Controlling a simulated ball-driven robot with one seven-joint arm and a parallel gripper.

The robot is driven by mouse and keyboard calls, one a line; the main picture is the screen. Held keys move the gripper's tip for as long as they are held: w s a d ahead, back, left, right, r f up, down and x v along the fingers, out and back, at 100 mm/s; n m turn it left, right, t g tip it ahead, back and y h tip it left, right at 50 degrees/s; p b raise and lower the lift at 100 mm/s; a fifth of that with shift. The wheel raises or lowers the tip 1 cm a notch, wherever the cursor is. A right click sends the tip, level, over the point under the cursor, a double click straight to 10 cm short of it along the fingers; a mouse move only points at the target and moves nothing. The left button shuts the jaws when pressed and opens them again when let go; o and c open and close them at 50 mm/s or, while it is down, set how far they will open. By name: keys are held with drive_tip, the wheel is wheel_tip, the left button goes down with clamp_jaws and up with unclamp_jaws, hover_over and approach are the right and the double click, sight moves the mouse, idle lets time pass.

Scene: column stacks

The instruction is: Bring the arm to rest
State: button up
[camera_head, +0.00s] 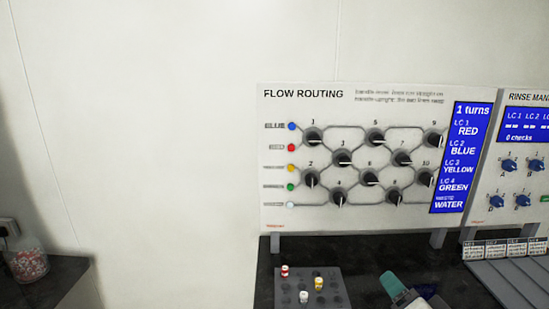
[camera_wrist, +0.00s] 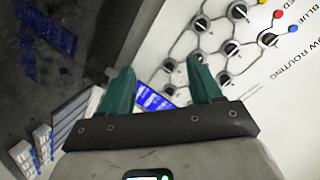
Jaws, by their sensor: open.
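My gripper (camera_wrist: 157,88) shows in the wrist view with its two teal fingers spread apart and nothing between them. In the head view, part of my gripper (camera_head: 400,291) shows at the bottom edge, below the flow routing panel and right of the vial rack. The white flow routing panel (camera_head: 350,215) stands upright behind the dark bench, with several black knobs and a blue screen. In the wrist view the panel (camera_wrist: 268,85) appears rotated beyond the fingers. The fingers look apart from the panel; the exact gap is hard to tell.
A grey rack (camera_head: 338,294) holds a red-capped vial (camera_head: 285,271), a yellow-capped vial (camera_head: 319,284) and a white-capped vial (camera_head: 303,297). The rinse panel (camera_head: 522,213) and a row of labelled boxes (camera_head: 497,249) stand at the right. A glass jar (camera_head: 27,262) is at the far left.

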drive_tip(key=s+d+f+n+g+b, duration=0.1)
drive_tip(key=s+f+n+g+b, duration=0.3)
drive_tip(key=s+f, duration=1.2)
drive_tip(key=s+d+f+n+g+b, duration=0.2)
drive_tip(key=s+f+n+g+b, duration=0.3)
drive_tip(key=s+f+g, duration=0.4)
drive_tip(key=s+f+b, duration=0.1)
drive_tip(key=s+f, duration=0.6)
drive_tip(key=f, duration=0.3)
drive_tip(key=shift+s+d+f+g, duration=0.15)
drive_tip(key=shift+s+d+g, duration=0.1)
drive_tip(key=shift+s+g, duration=0.1)
